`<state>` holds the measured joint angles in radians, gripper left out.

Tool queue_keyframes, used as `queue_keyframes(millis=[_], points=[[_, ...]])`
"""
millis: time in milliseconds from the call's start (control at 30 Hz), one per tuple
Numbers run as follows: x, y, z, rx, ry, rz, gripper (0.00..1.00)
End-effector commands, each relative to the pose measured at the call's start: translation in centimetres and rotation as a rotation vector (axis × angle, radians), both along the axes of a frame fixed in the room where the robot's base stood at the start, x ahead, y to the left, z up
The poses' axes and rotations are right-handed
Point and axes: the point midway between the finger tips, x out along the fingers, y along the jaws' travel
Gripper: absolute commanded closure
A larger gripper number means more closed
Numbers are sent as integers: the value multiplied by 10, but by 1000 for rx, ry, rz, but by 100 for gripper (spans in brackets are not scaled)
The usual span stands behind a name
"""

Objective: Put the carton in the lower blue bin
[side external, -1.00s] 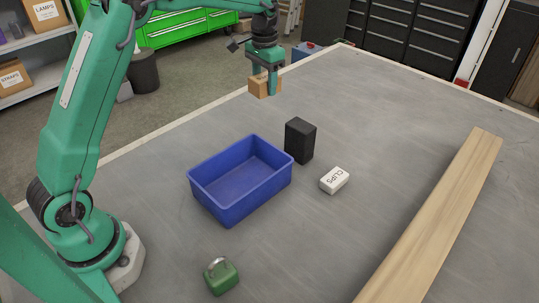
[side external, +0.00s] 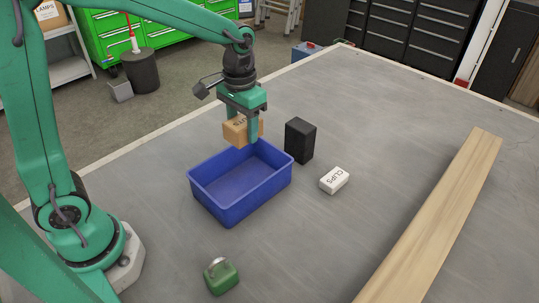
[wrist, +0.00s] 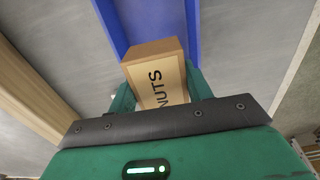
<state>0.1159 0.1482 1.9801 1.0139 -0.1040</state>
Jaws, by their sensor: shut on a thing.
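The carton (side external: 236,131) is a small tan box held in my gripper (side external: 247,130). In the wrist view the carton (wrist: 156,75) shows a label reading "NUTS" between the two green fingers. The blue bin (side external: 230,209) is open-topped and stands on the grey table, with no contents visible in it. My gripper is shut on the carton and holds it up by the bin's far rim in the side view. A blue bin wall (wrist: 115,25) shows beyond the carton in the wrist view. The exact height of the carton above the rim is hard to tell.
A black block (side external: 300,141) stands close to the bin's right corner. A white "CLIPS" box (side external: 334,180) lies right of it. A green padlock-like object (side external: 221,276) sits in front. A long wooden plank (side external: 435,215) lies along the right. The table between is clear.

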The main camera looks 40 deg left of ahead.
Motion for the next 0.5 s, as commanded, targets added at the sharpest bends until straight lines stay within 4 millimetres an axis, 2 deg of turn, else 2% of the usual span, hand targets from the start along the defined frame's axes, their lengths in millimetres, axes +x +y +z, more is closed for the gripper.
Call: queue_keyframes(millis=[233, 500], points=[[-22, -6, -4, 0, -2, 12, 82], [-21, -6, -37, 0, 2, 12, 82]])
